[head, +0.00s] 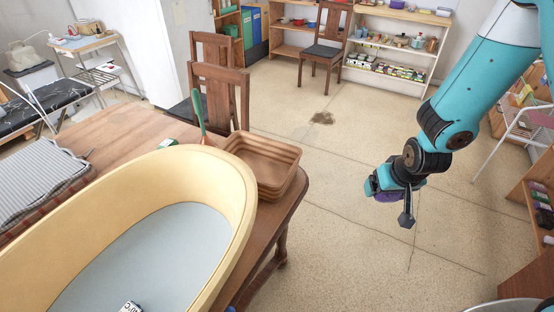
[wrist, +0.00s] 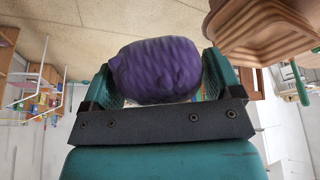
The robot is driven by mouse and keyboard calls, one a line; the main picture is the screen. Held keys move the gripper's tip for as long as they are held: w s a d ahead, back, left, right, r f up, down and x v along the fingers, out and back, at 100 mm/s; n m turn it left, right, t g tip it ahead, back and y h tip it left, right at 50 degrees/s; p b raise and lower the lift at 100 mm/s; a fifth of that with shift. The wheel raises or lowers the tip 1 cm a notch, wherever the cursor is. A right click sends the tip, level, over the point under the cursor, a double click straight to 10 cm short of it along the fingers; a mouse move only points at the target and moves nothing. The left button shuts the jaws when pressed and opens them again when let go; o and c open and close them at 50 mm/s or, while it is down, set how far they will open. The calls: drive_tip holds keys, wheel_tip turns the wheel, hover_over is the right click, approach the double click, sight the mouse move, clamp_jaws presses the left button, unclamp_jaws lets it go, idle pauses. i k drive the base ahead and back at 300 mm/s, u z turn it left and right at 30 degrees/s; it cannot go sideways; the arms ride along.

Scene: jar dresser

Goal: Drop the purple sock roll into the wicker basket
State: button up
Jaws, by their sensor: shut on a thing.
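The purple sock roll (wrist: 155,72) is between the two fingers of my gripper in the wrist view. My gripper (head: 390,194) is shut on it, and a bit of the purple roll (head: 387,197) shows in the head view. The gripper is in the air above open floor, to the right of the table. The brown, ribbed wicker basket (head: 262,160) stands on the table's right edge in the head view. It also shows at the top right of the wrist view (wrist: 262,30). The gripper is apart from the basket, to its right.
A large yellow tub (head: 245,205) takes up much of the wooden table (head: 130,125), left of the basket. A green-handled thing (head: 198,116) stands behind the basket. Wooden chairs (head: 218,85) stand beyond the table. The floor (head: 340,170) between basket and gripper is clear.

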sight(261, 172)
drive_tip(key=z, duration=0.1)
drive_tip(key=i, duration=1.35)
drive_tip(key=u, duration=0.9)
